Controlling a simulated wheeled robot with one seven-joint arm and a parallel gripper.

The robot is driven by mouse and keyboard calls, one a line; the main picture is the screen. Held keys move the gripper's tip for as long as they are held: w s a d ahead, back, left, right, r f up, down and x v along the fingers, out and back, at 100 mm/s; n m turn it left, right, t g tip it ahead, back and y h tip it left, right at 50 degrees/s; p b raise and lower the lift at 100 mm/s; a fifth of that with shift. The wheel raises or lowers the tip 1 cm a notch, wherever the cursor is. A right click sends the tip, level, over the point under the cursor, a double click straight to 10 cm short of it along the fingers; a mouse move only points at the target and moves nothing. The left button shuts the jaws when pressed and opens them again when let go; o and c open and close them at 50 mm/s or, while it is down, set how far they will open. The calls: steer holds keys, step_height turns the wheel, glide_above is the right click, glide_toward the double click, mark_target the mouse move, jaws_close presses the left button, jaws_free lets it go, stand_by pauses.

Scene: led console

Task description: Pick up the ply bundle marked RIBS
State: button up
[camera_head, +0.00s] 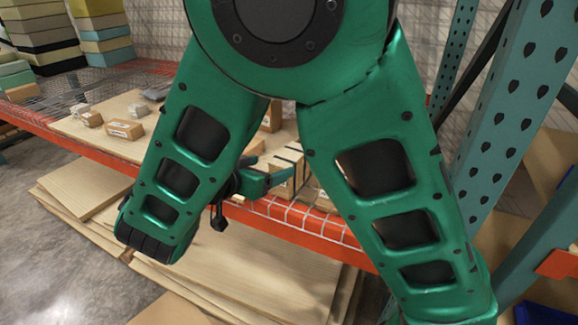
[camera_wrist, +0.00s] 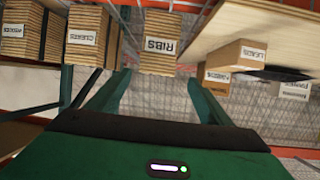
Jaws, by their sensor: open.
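The ply bundle marked RIBS (camera_wrist: 160,60) is a light wooden block with a white label, which reads upside down in the wrist view. It sits at the top middle of that view, ahead of my gripper (camera_wrist: 157,82). My two green fingers are spread apart, one toward each side of the bundle, with nothing clearly held between them. I cannot tell whether the fingertips reach alongside it. In the head view my gripper (camera_head: 274,182) shows small between my arm links, by wooden bundles on the shelf. I cannot read the RIBS label there.
In the wrist view, labelled bundles stand left (camera_wrist: 88,40) and right (camera_wrist: 236,68) of RIBS. The head view shows an orange shelf beam (camera_head: 285,227), small boxes (camera_head: 124,129) on a board, a teal rack post (camera_head: 510,110) at right, and ply sheets (camera_head: 85,185) below.

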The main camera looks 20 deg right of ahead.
mark_target(282, 162)
steer(key=x, duration=0.6)
steer(key=shift+d+r, duration=0.1)
steer(key=shift+d, duration=0.3)
steer(key=shift+x, duration=2.25)
steer(key=shift+r, duration=0.2)
steer(key=c, duration=1.6)
